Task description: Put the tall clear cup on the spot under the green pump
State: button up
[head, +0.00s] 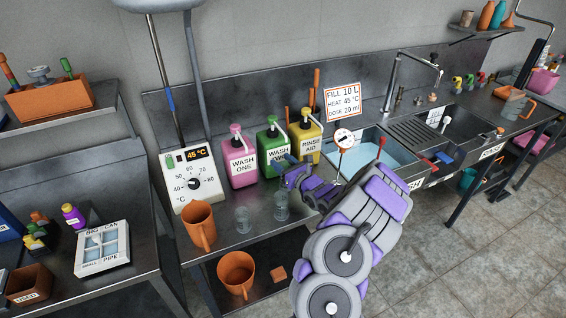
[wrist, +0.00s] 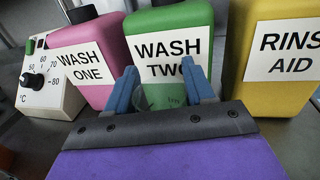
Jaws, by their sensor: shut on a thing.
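My gripper (head: 289,170) is in front of the green WASH TWO bottle (head: 273,146), which has a pump on top. In the wrist view the blue fingers (wrist: 163,92) are shut on a clear cup (wrist: 153,97), seen against the lower part of the green bottle (wrist: 170,45). I cannot make out the held cup in the head view. Two clear cups stand on the bench there, one left (head: 242,220) and one right (head: 280,206), below my gripper. The spot under the green pump is not visible.
The pink WASH ONE bottle (head: 239,160) and yellow RINSE AID bottle (head: 306,142) flank the green one. A temperature dial box (head: 192,180) and orange jug (head: 199,226) stand left. A water-filled sink (head: 375,155) lies right.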

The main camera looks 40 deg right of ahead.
jog(key=shift+f, duration=0.1)
jog(key=o, duration=1.5)
jog(key=s+p, duration=0.4)
jog(key=s, duration=1.3)
jog(key=shift+s+a, duration=0.2)
jog(key=shift+a, duration=0.05)
